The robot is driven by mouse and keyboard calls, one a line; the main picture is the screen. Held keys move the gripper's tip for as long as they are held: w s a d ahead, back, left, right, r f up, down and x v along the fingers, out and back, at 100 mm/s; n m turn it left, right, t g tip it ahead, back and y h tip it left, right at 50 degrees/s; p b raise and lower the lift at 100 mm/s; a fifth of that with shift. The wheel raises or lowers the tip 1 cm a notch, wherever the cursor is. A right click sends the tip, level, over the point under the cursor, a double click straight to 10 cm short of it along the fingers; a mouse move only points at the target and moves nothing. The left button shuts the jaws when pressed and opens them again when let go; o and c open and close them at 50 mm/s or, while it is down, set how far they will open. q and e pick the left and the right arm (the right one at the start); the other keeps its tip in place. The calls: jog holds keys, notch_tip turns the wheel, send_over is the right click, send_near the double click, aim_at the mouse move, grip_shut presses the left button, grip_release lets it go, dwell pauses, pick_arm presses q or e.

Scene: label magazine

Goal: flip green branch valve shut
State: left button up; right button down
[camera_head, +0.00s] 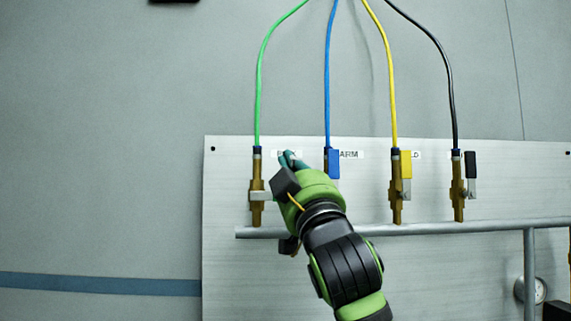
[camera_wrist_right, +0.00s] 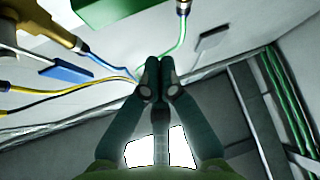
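The green branch valve is a brass body (camera_head: 257,188) under the green hose (camera_head: 259,90), at the left end of the row. A metal lever (camera_head: 262,196) sticks out to its right; my right gripper hides the rest. A green block (camera_wrist_right: 110,10), seemingly its handle grip, shows at the top edge of the right wrist view. My right gripper (camera_head: 291,159) is just right of the valve, its fingertips in front of the label. In the wrist view its fingers (camera_wrist_right: 158,66) are together with nothing visible between them, apart from the green block. My left gripper is not in view.
Blue (camera_head: 333,163), yellow (camera_head: 406,164) and black (camera_head: 470,164) valve handles stand to the right, all upright. A grey pipe (camera_head: 440,228) runs below the valves. A gauge (camera_head: 539,290) sits at the lower right. The wall left of the panel is clear.

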pick_arm(q)
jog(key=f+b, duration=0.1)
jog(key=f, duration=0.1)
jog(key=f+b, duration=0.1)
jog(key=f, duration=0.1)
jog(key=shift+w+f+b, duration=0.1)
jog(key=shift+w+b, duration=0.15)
jog(key=shift+b, duration=0.1)
pick_arm(e)
jog(key=s+f, duration=0.6)
jog(key=shift+d+f, duration=0.1)
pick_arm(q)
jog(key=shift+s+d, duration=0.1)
